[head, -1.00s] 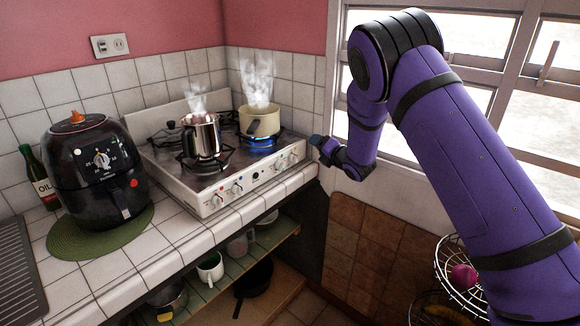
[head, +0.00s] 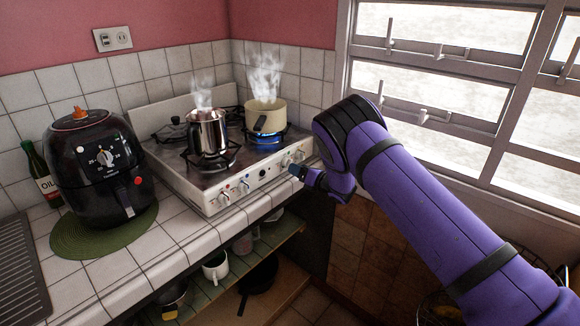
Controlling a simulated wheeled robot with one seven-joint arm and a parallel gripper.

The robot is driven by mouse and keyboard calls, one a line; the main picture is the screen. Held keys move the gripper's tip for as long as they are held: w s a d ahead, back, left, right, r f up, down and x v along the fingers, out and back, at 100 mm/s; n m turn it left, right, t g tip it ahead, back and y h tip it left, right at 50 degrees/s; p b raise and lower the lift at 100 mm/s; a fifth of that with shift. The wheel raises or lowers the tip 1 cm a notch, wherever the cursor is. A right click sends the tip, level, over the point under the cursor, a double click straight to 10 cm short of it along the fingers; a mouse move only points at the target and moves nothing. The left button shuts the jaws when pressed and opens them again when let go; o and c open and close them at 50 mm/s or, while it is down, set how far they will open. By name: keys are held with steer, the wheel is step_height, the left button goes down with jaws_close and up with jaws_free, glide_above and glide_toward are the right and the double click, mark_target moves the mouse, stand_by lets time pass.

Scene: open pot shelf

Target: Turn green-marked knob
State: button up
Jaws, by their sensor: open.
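The white stove (head: 205,192) stands on the tiled counter, with a row of knobs along its front panel. A left knob (head: 224,198) and the one beside it (head: 244,185) carry small coloured marks. Two right-hand knobs (head: 286,160) and (head: 299,155) sit near the panel's right end; which knob has the green mark is too small to tell. My gripper (head: 296,170) is open, small and dark in the head view, just in front of and below the right-hand knobs. I cannot tell whether it touches one; its fingers are hard to make out.
A steaming metal pot (head: 207,132) and a steaming cream pot (head: 265,118) over a blue flame stand on the stove. A black air fryer (head: 97,170) on a green mat (head: 70,243) and an oil bottle (head: 38,170) are at left. An open shelf (head: 282,231) holds cookware below.

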mark_target(288, 163)
steer(key=shift+x, duration=2.35)
steer(key=c, duration=0.9)
